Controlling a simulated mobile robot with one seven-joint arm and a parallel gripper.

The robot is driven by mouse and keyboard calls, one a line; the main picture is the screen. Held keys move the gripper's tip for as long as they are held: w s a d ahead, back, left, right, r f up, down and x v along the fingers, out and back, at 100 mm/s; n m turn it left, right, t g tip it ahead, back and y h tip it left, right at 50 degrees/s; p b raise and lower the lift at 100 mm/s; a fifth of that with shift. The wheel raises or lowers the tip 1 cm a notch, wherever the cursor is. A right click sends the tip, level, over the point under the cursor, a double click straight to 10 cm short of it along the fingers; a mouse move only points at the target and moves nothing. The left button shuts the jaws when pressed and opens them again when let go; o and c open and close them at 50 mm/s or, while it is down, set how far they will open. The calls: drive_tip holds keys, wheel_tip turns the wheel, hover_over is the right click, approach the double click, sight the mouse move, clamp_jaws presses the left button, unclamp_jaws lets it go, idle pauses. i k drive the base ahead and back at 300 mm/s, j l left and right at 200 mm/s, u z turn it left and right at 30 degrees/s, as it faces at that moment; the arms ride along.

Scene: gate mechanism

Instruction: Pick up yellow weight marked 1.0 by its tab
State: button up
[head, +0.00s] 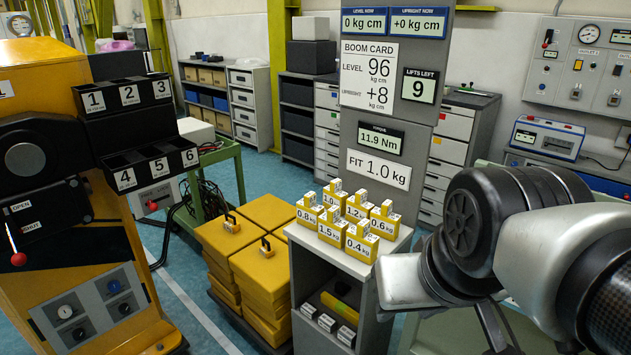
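The yellow weight marked 1.0 (331,201) stands on top of a grey stand (345,263), at the back left of a group of yellow weights. Its tab points up, and the weights in front partly hide its body. The 0.8 weight (307,214) is at its front left, the 1.5 weight (331,231) is in front, and the 1.2 weight (357,209) is on its right. My gripper (497,335) is at the lower right, well apart from the weights. Its dark fingers point down and run out of the picture, so its opening does not show clearly.
The 0.6 weight (384,222) and 0.4 weight (362,243) stand at the group's right. A grey panel (385,110) rises behind, with a sign reading FIT 1.0 kg (378,169). Numbered black bins (135,130) are at left. Large yellow blocks (262,280) sit left of the stand.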

sight(333, 195)
drive_tip(key=i+j+z, duration=0.1)
drive_tip(key=z, duration=0.25)
drive_tip(key=j+z, duration=0.15)
drive_tip(key=z, duration=0.2)
drive_tip(key=i+j+z, duration=0.1)
drive_tip(key=z, duration=0.25)
drive_tip(key=i+j+z, duration=0.2)
drive_tip(key=j, duration=0.4)
drive_tip(key=j+z, duration=0.2)
drive_tip(key=j, duration=1.4)
drive_tip(key=z, duration=0.05)
